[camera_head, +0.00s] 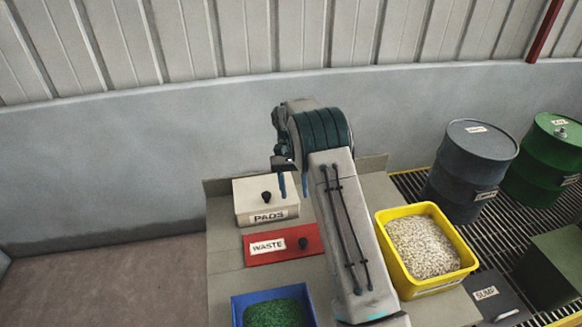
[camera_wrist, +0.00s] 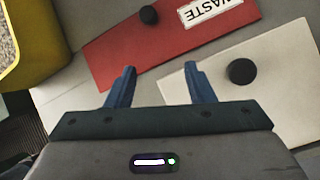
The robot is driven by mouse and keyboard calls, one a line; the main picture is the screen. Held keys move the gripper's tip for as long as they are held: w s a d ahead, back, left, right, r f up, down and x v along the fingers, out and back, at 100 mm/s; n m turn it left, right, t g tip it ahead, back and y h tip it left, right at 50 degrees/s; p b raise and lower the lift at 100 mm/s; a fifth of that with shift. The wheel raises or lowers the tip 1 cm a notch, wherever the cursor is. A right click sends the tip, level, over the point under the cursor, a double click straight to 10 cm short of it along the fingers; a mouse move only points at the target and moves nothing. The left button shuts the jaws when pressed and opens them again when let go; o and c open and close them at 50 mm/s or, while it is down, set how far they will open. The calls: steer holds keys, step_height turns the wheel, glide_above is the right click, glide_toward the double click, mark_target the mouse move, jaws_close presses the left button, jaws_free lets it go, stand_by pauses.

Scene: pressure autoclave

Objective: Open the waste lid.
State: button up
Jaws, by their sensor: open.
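The red waste lid (camera_head: 262,256) lies flat on the bench, with a white WASTE label and a round black knob (camera_head: 303,243) near its right end. In the wrist view the red lid (camera_wrist: 178,38) and its knob (camera_wrist: 149,15) show beyond the fingertips, with the label at the top. My gripper (camera_head: 294,184) is above the bench near the PADS box, apart from the waste lid. In the wrist view my gripper's blue fingers (camera_wrist: 160,80) are spread with nothing between them. My forearm hides part of the bench right of the lid.
A cream PADS box (camera_head: 264,200) with a black knob stands behind the waste lid. A blue bin (camera_head: 240,305) of green granules is in front. A yellow bin (camera_head: 436,288) of pale granules is at right. Grey (camera_head: 473,165) and green drums stand on grating farther right.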

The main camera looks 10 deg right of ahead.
steer(key=v, duration=0.9)
stand_by(0.4)
